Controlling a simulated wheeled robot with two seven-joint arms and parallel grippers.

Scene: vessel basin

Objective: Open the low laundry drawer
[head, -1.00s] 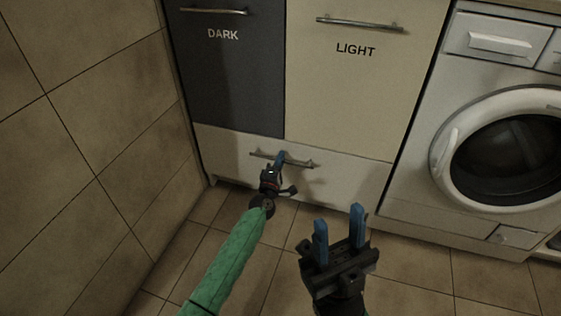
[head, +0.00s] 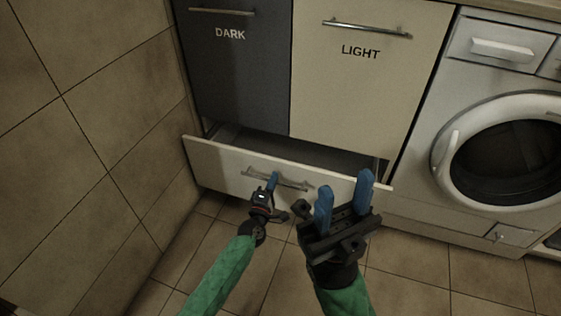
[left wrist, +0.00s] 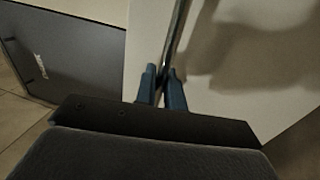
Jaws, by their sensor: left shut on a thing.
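The low laundry drawer (head: 222,163) is a wide cream front under the DARK and LIGHT panels. It stands partly pulled out, with a dark gap showing above its front. Its metal bar handle (head: 293,184) runs across the middle of the front. My left gripper (head: 273,179) is shut on this handle. In the left wrist view the blue fingers (left wrist: 161,82) close around the handle bar (left wrist: 178,35). My right gripper (head: 345,192) is open and empty, in front of the drawer's right part. It hides some of the drawer front.
A dark DARK panel (head: 238,75) and a cream LIGHT panel (head: 365,95) are closed above the drawer. A washing machine (head: 470,80) stands at the right. A tiled wall (head: 90,130) is close at the left. The tiled floor (head: 430,290) in front is clear.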

